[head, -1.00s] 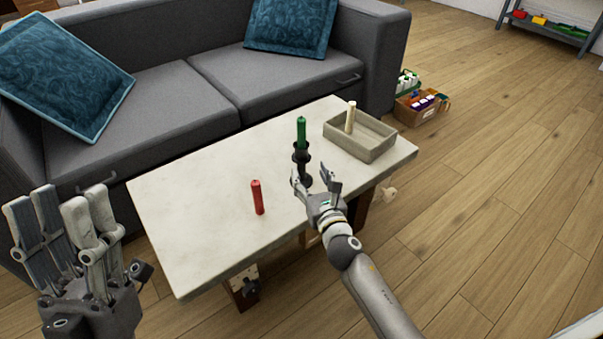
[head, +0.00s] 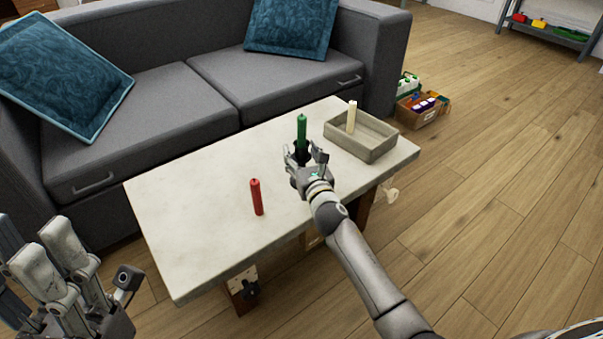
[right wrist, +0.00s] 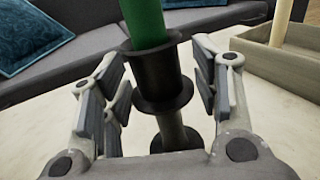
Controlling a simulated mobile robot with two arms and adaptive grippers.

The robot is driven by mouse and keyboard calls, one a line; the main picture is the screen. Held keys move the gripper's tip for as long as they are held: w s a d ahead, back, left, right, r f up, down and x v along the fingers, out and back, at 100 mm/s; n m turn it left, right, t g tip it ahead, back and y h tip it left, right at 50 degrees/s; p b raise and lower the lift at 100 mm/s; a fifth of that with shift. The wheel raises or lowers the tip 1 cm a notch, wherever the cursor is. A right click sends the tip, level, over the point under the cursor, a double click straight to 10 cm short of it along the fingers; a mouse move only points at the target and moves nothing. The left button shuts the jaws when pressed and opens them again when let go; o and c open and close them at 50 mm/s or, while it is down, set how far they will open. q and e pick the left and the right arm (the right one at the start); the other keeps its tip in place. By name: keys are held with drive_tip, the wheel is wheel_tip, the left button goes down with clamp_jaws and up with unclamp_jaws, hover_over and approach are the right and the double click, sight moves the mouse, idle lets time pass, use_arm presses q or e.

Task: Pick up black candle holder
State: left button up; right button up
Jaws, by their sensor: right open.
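The black candle holder (right wrist: 158,82) stands upright on the table with a green candle (head: 301,130) in its top. In the head view the holder is mostly hidden behind my right gripper (head: 307,160). In the right wrist view my right gripper (right wrist: 160,95) is open, with its fingers on either side of the holder below the candle.
The pale table (head: 190,215) also bears a red candle (head: 256,197) and a grey tray (head: 365,150) with a cream candle (head: 351,117) in it. A grey sofa (head: 160,110) stands behind the table. Wooden floor is open to the right.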

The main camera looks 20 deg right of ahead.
drive_tip(key=shift+c, duration=0.5)
clamp_jaws()
drive_tip(key=shift+r, duration=0.15)
